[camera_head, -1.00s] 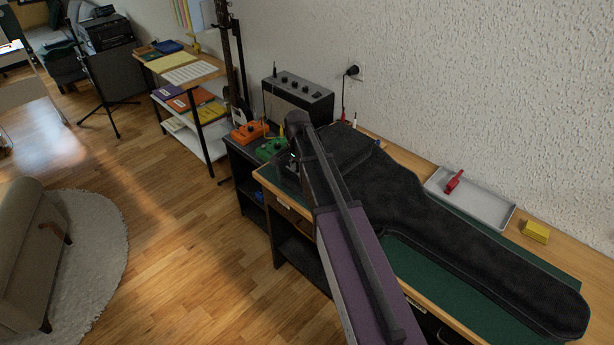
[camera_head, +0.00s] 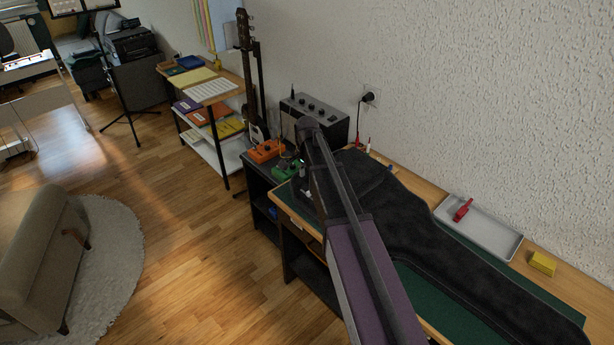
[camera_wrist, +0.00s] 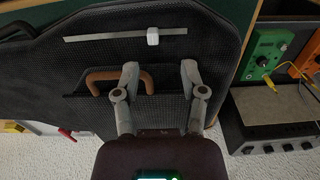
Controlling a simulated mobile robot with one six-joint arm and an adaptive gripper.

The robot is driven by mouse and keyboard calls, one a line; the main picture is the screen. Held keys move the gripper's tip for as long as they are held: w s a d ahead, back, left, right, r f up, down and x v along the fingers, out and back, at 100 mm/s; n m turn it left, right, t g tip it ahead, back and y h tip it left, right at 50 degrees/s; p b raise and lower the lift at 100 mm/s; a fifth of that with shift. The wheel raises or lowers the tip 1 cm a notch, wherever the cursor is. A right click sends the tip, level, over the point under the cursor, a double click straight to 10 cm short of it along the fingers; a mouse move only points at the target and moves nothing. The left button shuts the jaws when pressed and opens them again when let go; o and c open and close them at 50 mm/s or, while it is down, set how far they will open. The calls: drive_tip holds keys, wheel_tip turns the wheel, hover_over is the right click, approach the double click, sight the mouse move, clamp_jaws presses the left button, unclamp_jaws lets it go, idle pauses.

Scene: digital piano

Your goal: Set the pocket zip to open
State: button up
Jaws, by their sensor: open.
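A black gig bag (camera_head: 440,240) lies on the bench; it also fills much of the wrist view (camera_wrist: 50,85). Its pocket zip shows in the wrist view as a straight grey track (camera_wrist: 100,38) with a white slider (camera_wrist: 153,37). The slider sits right of the track's middle, with a short stretch of track to its right. My gripper (camera_wrist: 159,70) is open, with empty fingers below the slider in the picture and apart from it. In the head view my arm hides the fingers.
A grey tray (camera_head: 480,235) with a red tool (camera_head: 463,209) and a yellow block (camera_head: 542,263) lie along the wall. Green (camera_wrist: 265,52) and orange pedals and an amplifier (camera_wrist: 275,125) stand close to the bag's pocket end. Open floor (camera_head: 190,260) lies left of the bench.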

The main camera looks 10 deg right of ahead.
sight(309, 192)
wheel_tip(309, 192, up, 7)
drive_tip(key=w+a+p, duration=0.1)
drive_tip(key=w+p, duration=0.1)
drive_tip(key=p, duration=0.4)
drive_tip(key=shift+w+r+p, duration=0.15)
drive_tip(key=shift+p, duration=0.15)
idle(0.4)
drive_tip(key=s, duration=0.1)
drive_tip(key=s+d, duration=0.1)
drive_tip(key=s, duration=0.1)
drive_tip(key=shift+d, duration=0.3)
idle(0.4)
wheel_tip(309, 192, down, 14)
drive_tip(key=b, duration=1.4)
idle(0.4)
